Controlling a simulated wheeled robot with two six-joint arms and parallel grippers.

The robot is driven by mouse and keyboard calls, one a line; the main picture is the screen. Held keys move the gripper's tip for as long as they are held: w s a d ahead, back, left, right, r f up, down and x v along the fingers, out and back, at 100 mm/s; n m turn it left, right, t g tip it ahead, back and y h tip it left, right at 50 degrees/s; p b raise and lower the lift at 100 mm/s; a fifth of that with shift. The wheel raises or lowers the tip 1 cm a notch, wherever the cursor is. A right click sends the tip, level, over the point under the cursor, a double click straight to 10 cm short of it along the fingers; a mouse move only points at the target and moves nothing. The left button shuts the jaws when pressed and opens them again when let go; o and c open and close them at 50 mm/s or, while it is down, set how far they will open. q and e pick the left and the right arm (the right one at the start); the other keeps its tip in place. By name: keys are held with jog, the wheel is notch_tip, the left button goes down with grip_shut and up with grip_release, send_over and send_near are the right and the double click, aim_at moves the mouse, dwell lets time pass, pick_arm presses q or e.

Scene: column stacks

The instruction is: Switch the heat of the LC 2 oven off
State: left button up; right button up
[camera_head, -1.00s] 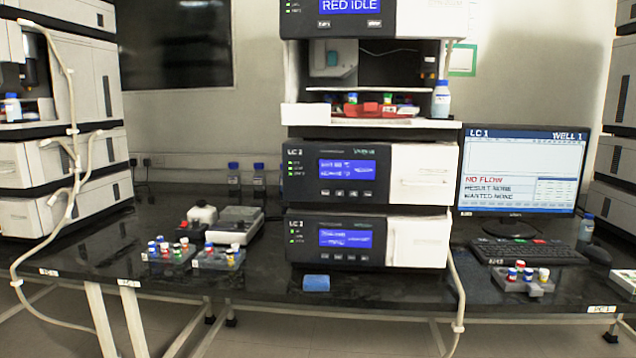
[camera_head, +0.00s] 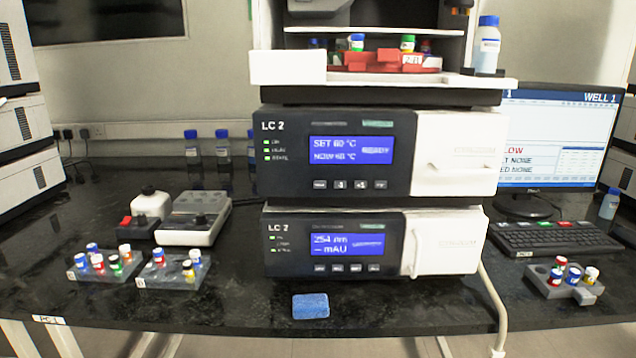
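The LC 2 oven (camera_head: 335,155) is the upper of the two dark-fronted units in the middle of the bench. Its blue display (camera_head: 351,150) reads SET 60 °C, NOW 60 °C and READY, though the small digits are a little blurred. Several small green lights (camera_head: 267,150) glow at its left. A row of small buttons (camera_head: 350,185) runs under the display; the leftmost label is too small to read surely. Its white door (camera_head: 455,153) is at the right. Neither of my grippers is in view.
Below stands another LC 2 unit (camera_head: 335,243) showing 254 nm. Vial racks (camera_head: 105,270) stand at left, another rack (camera_head: 562,290) at right near the keyboard (camera_head: 555,237). A tray with vials and a bottle (camera_head: 488,48) is above.

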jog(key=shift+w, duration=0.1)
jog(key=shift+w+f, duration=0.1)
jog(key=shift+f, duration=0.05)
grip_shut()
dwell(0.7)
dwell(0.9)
